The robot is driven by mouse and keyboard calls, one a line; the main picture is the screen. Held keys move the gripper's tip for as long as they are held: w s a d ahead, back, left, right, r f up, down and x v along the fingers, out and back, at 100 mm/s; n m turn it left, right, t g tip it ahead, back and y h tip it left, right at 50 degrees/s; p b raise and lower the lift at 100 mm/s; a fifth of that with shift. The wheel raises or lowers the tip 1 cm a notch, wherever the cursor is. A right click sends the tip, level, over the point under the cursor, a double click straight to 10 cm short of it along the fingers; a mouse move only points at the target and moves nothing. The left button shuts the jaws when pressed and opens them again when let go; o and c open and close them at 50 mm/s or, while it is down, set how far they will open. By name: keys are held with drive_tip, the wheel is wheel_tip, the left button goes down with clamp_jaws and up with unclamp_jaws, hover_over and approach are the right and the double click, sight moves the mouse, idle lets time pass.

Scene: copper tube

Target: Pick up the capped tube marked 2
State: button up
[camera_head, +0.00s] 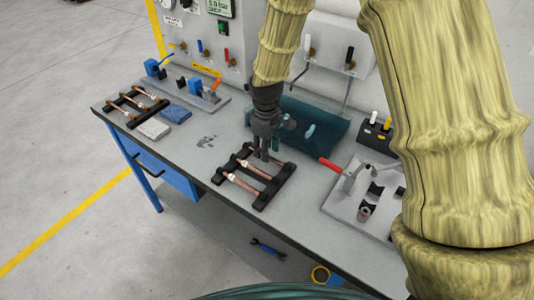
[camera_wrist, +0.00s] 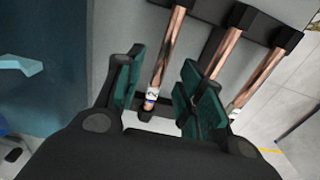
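A black rack (camera_head: 273,193) on the bench holds copper tubes with pale bands near one end. In the head view, the front tube (camera_head: 241,183) and the middle tube (camera_head: 257,171) show; my gripper (camera_head: 265,155) hangs over the rack's back part and hides some of it. In the wrist view, my gripper (camera_wrist: 160,90) is open, with green pads. One copper tube (camera_wrist: 166,55) with a white and blue band (camera_wrist: 151,95) lies in the gap between the fingers, not visibly gripped. A second tube (camera_wrist: 224,52) is partly behind the right finger; a third tube (camera_wrist: 258,80) is farther right. I cannot read any number.
A second rack (camera_head: 120,112) with copper tubes stands at the bench's left end. A grey fixture with a red-handled clamp (camera_head: 331,165) is to the right. A teal tray (camera_head: 330,130) lies behind my gripper. Bare bench lies left of the near rack.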

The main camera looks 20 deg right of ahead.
drive_tip(key=shift+f, duration=1.05)
clamp_jaws()
drive_tip(key=shift+r, duration=0.1)
